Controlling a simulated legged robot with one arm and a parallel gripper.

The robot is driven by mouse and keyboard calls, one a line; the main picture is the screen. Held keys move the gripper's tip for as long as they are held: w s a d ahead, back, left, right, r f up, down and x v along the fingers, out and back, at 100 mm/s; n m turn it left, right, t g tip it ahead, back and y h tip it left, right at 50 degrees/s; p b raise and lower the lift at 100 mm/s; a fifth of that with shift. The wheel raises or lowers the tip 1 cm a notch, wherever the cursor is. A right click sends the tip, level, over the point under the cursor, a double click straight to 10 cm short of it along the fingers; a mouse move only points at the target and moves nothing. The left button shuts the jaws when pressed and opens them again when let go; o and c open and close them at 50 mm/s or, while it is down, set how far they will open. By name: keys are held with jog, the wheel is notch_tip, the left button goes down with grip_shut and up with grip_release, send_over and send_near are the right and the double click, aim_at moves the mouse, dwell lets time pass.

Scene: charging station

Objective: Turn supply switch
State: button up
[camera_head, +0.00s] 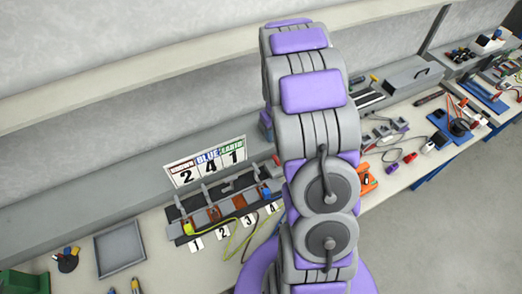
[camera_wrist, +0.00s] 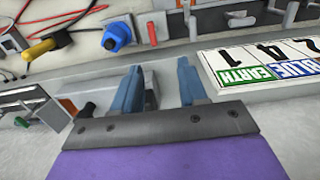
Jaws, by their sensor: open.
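In the wrist view my gripper (camera_wrist: 160,85) is open, with its two blue fingers apart. In the head view my arm covers the middle and hides the gripper's fingertips.
A sign (camera_head: 206,163) reading 2 4 1 stands behind a numbered socket panel (camera_head: 218,212) with cables. A grey tray (camera_head: 120,249) lies left; tools crowd the right bench.

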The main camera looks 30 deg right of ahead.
jog(key=d+f, duration=0.1)
jog(key=f, duration=0.5)
jog(key=d+f, duration=0.1)
jog(key=f, duration=0.5)
jog(key=d+f+p, duration=0.1)
jog(key=d+f, duration=0.1)
jog(key=f, duration=0.4)
jog(key=shift+w, duration=0.4)
jog(key=shift+f, duration=0.2)
jog(key=shift+a+r, duration=0.1)
jog(key=shift+a, duration=1.4)
jog(key=shift+d, duration=1.1)
jog(key=c, duration=0.5)
jog(key=shift+c, duration=0.8)
jog(key=shift+a, duration=0.4)
grip_shut()
